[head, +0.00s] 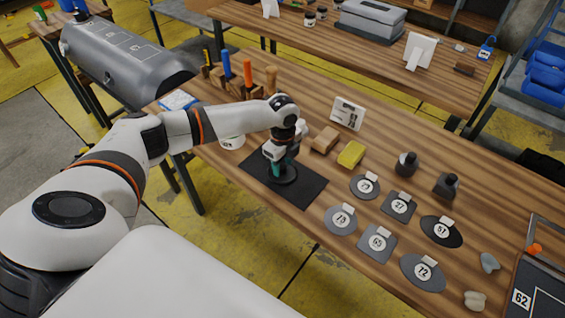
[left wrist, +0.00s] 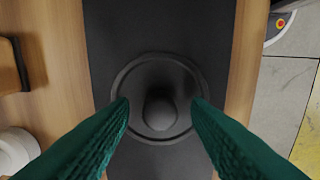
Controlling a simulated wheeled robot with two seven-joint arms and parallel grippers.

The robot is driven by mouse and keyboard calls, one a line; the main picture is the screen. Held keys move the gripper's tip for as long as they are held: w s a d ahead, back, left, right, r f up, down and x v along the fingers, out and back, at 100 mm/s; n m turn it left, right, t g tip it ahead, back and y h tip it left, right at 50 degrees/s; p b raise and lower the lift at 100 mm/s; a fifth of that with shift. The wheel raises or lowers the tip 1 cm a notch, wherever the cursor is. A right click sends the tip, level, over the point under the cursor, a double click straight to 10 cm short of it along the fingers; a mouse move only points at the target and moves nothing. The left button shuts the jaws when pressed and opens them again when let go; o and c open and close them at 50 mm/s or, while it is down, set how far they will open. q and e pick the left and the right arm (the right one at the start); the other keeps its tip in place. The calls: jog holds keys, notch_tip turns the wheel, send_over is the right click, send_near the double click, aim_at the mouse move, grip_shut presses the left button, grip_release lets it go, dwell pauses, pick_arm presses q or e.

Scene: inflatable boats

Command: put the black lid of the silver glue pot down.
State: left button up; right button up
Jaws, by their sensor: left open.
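The black lid (left wrist: 160,82) is a round disc with a raised rim and a knob in its middle. It lies flat on the black mat (left wrist: 112,30). In the head view the lid (head: 288,179) shows under my left gripper (head: 281,167), near the middle of the mat (head: 310,190). In the left wrist view my left gripper (left wrist: 159,104) is open, its green fingers apart on either side of the knob. A pale round pot (head: 232,142), partly hidden by my left arm, stands left of the mat; I cannot tell whether it is the glue pot. My right gripper is out of view.
A wooden block (head: 325,140), a yellow sponge (head: 351,154) and a small white card (head: 347,113) are behind and right of the mat. Several numbered grey patches (head: 377,243) lie to the right. Upright tools (head: 248,74) stand in a wooden rack behind my arm.

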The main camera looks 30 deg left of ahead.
aim_at(283, 166)
pick_arm(q)
notch_tip(283, 166, up, 12)
jog(key=b, duration=0.1)
dwell(0.7)
